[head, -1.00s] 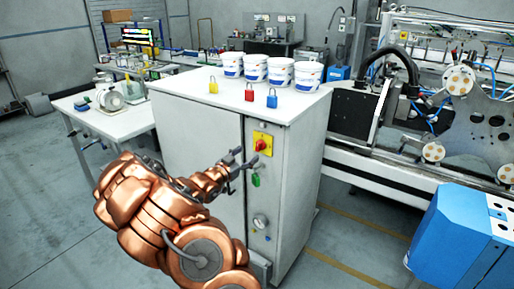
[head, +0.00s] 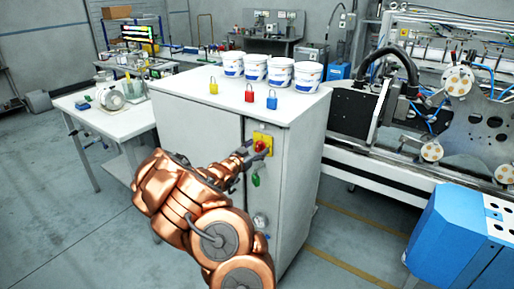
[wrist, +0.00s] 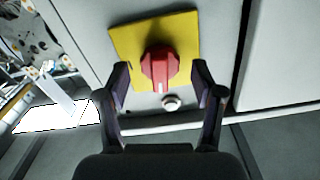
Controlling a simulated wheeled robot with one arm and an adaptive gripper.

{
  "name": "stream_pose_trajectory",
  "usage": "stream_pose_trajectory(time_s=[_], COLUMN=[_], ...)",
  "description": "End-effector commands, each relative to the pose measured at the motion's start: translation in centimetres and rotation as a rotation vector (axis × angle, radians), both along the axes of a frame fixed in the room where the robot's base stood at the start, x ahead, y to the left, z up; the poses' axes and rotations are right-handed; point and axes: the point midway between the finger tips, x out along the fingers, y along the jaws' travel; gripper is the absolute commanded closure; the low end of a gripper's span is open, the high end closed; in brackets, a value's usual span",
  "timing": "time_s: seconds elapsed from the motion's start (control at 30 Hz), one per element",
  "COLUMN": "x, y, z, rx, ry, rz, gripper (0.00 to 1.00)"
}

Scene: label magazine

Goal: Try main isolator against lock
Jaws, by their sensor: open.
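The main isolator (head: 260,147) is a red rotary knob on a yellow plate, on the narrow front panel of the grey cabinet. In the wrist view the red knob (wrist: 159,68) sits between my open fingertips, with the yellow plate (wrist: 125,42) behind it. My gripper (head: 249,153) is open, its fingers on either side of the knob without visible contact. A green padlock-like tag (head: 255,180) hangs just below the isolator; whether it passes through the isolator cannot be told. A pale round fitting (wrist: 171,103) shows beside the knob in the wrist view.
The cabinet top (head: 200,82) carries a yellow padlock (head: 213,86), a red padlock (head: 249,93), a blue padlock (head: 272,100) and several white tubs (head: 279,72). A gauge (head: 260,221) sits lower on the panel. A blue machine (head: 462,240) stands right, with clear floor between.

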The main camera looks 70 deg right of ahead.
Motion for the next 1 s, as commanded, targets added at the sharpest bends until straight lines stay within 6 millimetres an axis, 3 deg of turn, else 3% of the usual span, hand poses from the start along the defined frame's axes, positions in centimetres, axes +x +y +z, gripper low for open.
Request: stream_pose_trajectory(time_s=[0.27,0.83,1.0], x=[-0.05,-0.04,-0.01], y=[-0.08,-0.06,-0.08], z=[-0.02,-0.02,0.01], rx=[0.000,0.000,-0.001], ry=[0.000,0.001,0.002], rz=[0.000,0.000,0.000], gripper=[0.33,0.90,0.91])
